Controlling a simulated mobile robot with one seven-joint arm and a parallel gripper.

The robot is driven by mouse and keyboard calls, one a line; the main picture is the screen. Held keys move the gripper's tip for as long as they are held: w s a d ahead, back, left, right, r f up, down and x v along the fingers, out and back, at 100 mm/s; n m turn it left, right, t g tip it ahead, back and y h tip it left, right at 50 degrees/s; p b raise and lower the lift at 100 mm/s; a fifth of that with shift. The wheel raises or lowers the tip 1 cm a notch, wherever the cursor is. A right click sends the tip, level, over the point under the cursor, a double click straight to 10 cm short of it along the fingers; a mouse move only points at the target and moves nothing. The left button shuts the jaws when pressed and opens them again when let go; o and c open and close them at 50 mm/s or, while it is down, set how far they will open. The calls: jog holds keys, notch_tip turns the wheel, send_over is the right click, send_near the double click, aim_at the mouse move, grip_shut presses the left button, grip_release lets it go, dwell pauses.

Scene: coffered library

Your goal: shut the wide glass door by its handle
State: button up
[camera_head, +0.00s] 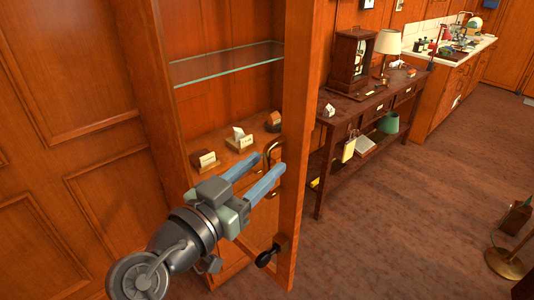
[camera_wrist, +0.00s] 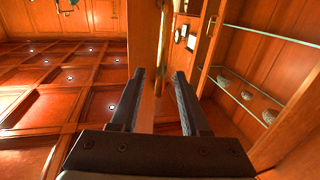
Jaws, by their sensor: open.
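The wide glass door (camera_head: 294,120) stands open in the head view, its wooden stile upright in front of the cabinet. A curved brass handle (camera_head: 272,153) is on the stile's left side, partly hidden by my fingers. My gripper (camera_head: 268,167) is open, its two blue fingers pointing at the stile with the handle close to the fingertips. In the wrist view my gripper (camera_wrist: 157,75) shows as two dark, spread fingers. The door's stile (camera_wrist: 145,45) and a thin bar, seemingly the handle (camera_wrist: 161,50), lie between and beyond them. I cannot tell whether the fingers touch the handle.
The cabinet holds a glass shelf (camera_head: 228,63) and small cards and blocks on its lower board (camera_head: 215,145). A dark knob (camera_head: 268,256) sits low by the stile. A dark side table (camera_head: 345,115) stands to the right. The wooden floor (camera_head: 410,220) there is mostly clear.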

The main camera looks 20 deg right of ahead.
jog(key=shift+x, duration=1.05)
grip_shut()
dwell(0.7)
